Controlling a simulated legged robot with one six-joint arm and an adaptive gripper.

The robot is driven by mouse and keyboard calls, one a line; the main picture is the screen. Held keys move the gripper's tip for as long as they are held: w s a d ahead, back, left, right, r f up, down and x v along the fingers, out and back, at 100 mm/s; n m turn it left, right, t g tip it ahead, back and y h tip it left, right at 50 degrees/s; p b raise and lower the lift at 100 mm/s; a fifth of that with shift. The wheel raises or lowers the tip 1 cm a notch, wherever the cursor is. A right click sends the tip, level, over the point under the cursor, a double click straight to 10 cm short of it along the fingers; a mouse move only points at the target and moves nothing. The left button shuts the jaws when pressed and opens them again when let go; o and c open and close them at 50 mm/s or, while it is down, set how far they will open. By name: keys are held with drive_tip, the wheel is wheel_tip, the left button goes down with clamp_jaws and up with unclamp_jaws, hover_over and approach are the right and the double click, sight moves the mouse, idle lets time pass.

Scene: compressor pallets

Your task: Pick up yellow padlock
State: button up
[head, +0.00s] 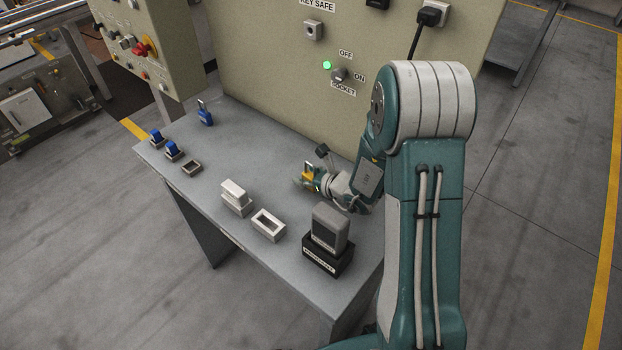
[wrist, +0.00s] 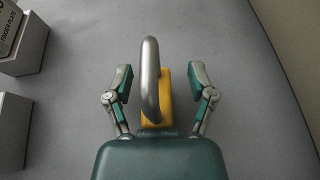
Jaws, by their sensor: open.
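The yellow padlock (wrist: 165,92) stands between the two fingers of my gripper (wrist: 158,85) in the wrist view, its grey metal shackle (wrist: 150,80) rising toward the camera. The fingers are open, with a gap on each side of the padlock. In the head view, the padlock (head: 308,171) shows as a small yellow patch on the grey table, partly hidden by my gripper (head: 312,180), which is low over the table near the panel.
A blue padlock (head: 205,114) stands at the table's back left. Blue items in holders (head: 172,151), an empty small holder (head: 191,167), white blocks (head: 236,198), an open white holder (head: 268,224) and a dark labelled box (head: 328,252) line the front. The beige panel (head: 290,70) rises behind.

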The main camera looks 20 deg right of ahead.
sight(306, 171)
drive_tip(key=shift+a, duration=0.25)
clamp_jaws()
drive_tip(key=shift+d, duration=0.15)
drive_tip(key=shift+r, duration=0.5)
wheel_tip(306, 171, up, 2)
drive_tip(key=shift+r, duration=0.15)
drive_tip(key=s+d+r, duration=0.6)
drive_tip(key=d+r, duration=0.3)
drive_tip(key=d, duration=0.3)
drive_tip(key=shift+d+r, duration=0.35)
